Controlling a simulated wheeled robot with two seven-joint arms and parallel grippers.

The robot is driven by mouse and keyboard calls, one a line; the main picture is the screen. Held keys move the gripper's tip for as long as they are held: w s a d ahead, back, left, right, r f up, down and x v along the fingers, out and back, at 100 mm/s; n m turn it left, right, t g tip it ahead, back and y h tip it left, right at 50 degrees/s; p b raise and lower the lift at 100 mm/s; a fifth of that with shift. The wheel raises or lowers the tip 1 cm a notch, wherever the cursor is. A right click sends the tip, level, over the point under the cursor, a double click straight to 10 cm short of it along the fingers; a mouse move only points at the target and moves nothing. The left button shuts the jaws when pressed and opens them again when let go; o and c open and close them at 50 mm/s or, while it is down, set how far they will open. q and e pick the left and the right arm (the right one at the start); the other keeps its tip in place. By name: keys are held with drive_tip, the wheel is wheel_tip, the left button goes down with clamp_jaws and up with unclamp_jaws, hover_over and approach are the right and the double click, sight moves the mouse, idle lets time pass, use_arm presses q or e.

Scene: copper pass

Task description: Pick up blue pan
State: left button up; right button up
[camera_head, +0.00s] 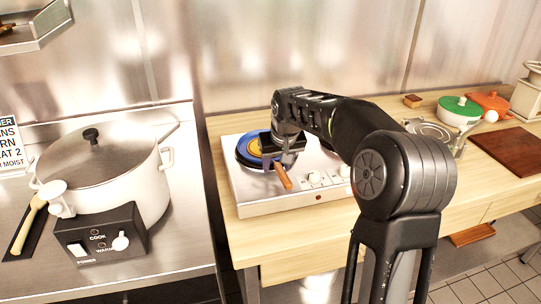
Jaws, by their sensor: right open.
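The blue pan (243,150) sits on the left part of the white two-burner hotplate (258,201). The pan's brown handle (282,176) points toward the front right. My right gripper (277,160) is open, above the pan's right side near the root of the handle. The gripper hides part of the pan, and I cannot tell whether its fingers touch it. My left gripper is not in view.
A large white lidded cooker (150,190) stands on the steel counter at left. Right of my arm on the wooden table are a green-lidded pot (459,106), an orange pot (489,102) and a brown board (510,149). A metal wall (300,50) closes the back.

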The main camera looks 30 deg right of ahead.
clamp_jaws()
idle(0.4)
idle(1.0)
